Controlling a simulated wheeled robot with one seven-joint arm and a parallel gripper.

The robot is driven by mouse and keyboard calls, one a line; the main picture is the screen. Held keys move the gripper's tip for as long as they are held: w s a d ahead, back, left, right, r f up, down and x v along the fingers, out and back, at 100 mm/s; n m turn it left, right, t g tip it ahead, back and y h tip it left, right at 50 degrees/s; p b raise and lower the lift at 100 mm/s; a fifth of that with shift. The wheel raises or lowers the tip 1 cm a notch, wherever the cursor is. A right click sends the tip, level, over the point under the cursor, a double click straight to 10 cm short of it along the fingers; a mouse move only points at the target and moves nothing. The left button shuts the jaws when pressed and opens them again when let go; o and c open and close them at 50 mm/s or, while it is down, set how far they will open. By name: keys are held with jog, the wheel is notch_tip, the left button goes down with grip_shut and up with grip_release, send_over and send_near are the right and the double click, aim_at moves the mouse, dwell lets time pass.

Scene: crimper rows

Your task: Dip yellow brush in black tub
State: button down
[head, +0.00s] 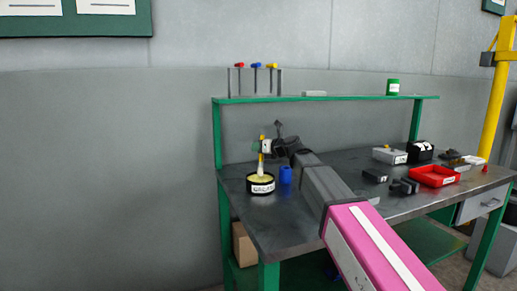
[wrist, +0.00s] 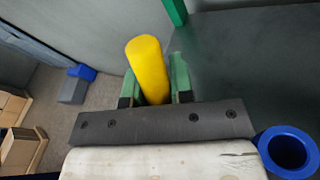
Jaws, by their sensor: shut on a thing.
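The yellow brush (head: 262,160) is upright in the head view, its lower end at the pale yellow contents of the black tub (head: 262,188). Whether the bristles touch or sink into the contents is too small to tell. The tub has a white label and stands at the bench's left end. My gripper (head: 264,146) is shut on the brush's upper part, above the tub. In the wrist view the yellow handle (wrist: 148,68) stands between my gripper's green fingers (wrist: 155,82). The brush's lower end and the tub are hidden there.
A blue cup (head: 286,175) stands close right of the tub; it also shows in the wrist view (wrist: 288,151). A red tray (head: 434,178), grey box (head: 389,156) and dark tools lie farther right. A green shelf (head: 330,98) runs above the bench's back.

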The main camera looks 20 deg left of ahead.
jog(key=shift+f, duration=0.6)
dwell(1.3)
notch_tip(320, 180, up, 7)
dwell(1.0)
dwell(0.6)
